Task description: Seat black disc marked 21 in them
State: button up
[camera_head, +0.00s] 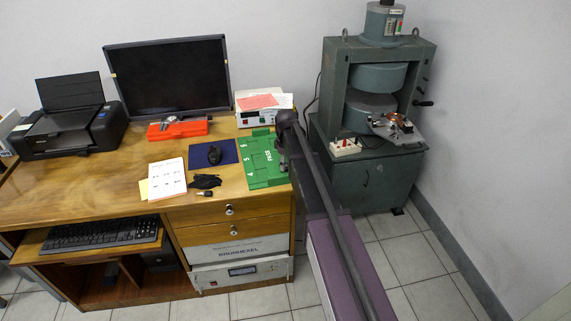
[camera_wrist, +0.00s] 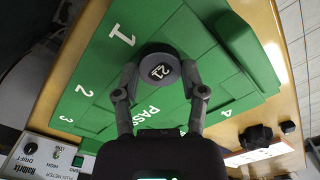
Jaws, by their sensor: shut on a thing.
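In the wrist view, the black disc marked 21 (camera_wrist: 161,71) is between the fingertips of my gripper (camera_wrist: 161,82), which is shut on it, its white number facing the camera. The disc is over the green board (camera_wrist: 105,85) with white numbers and the word PASS; I cannot tell whether it touches the board. In the head view, the green board (camera_head: 262,172) lies at the desk's right edge, partly behind my arm, and the disc cannot be made out. The magnet (camera_head: 377,77) stands at the right, with a narrow gap between its upper and lower round poles.
A small platform (camera_head: 397,128) with copper-coloured parts juts out in front of the magnet's gap. A white box (camera_head: 345,147) sits beside it. Tiled floor lies in front.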

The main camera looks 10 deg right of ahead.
jog(key=shift+f, duration=0.1)
jog(key=o, duration=1.2)
jog(key=shift+c, duration=0.2)
jog(key=c, duration=0.5)
jog(key=shift+r+p, duration=2.2)
jog(key=shift+r, duration=0.1)
jog(key=o, duration=0.5)
